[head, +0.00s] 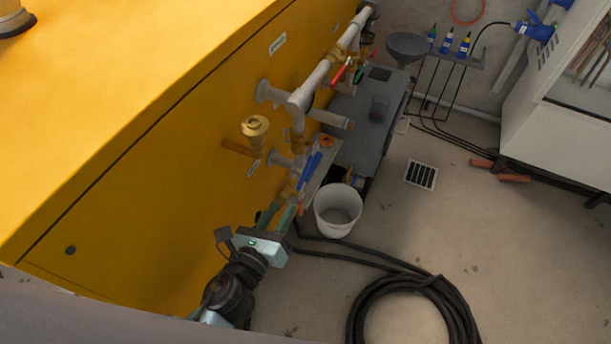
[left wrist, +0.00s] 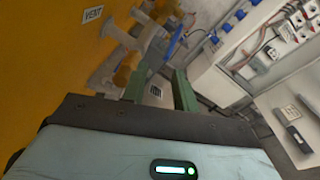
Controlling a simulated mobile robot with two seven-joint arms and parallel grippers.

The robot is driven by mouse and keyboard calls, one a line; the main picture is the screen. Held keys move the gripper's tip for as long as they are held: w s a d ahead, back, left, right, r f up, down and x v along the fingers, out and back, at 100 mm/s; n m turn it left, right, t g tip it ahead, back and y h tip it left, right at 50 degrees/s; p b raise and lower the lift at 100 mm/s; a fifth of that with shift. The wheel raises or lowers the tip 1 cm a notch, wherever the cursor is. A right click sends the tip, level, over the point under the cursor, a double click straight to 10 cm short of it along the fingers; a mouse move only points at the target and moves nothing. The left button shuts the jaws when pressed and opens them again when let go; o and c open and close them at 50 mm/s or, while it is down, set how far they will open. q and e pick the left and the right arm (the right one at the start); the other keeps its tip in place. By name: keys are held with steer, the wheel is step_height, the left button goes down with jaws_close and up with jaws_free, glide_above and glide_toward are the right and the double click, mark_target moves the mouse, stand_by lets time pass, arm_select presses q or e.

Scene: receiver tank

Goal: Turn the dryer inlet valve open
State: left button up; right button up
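A blue lever handle (head: 312,166) sits on the pipework at the side of the yellow tank (head: 160,170); it also shows in the left wrist view (left wrist: 174,42). I cannot tell from the labels which is the dryer inlet valve. My left gripper (head: 279,211) is just below the blue lever in the head view. Its green fingers (left wrist: 160,88) stand apart with nothing visible between them, and the lever is beyond them. My right gripper is out of view.
A brass fitting (head: 255,127) juts from the tank. A white bucket (head: 338,210) stands on the floor right of my left gripper. A coiled black hose (head: 415,290) lies in front. A grey bench unit (head: 365,125) stands behind the pipes. Floor is open at right.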

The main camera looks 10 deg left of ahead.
mark_target(304, 173)
arm_select(q)
steer(key=w+m, duration=0.1)
steer(key=w+d+r+m, duration=0.1)
steer(key=m, duration=0.1)
steer(key=r+m+t+h+b, duration=0.1)
steer(key=shift+w+d+m, duration=0.4)
steer(key=shift+x, duration=3.85)
jaws_close()
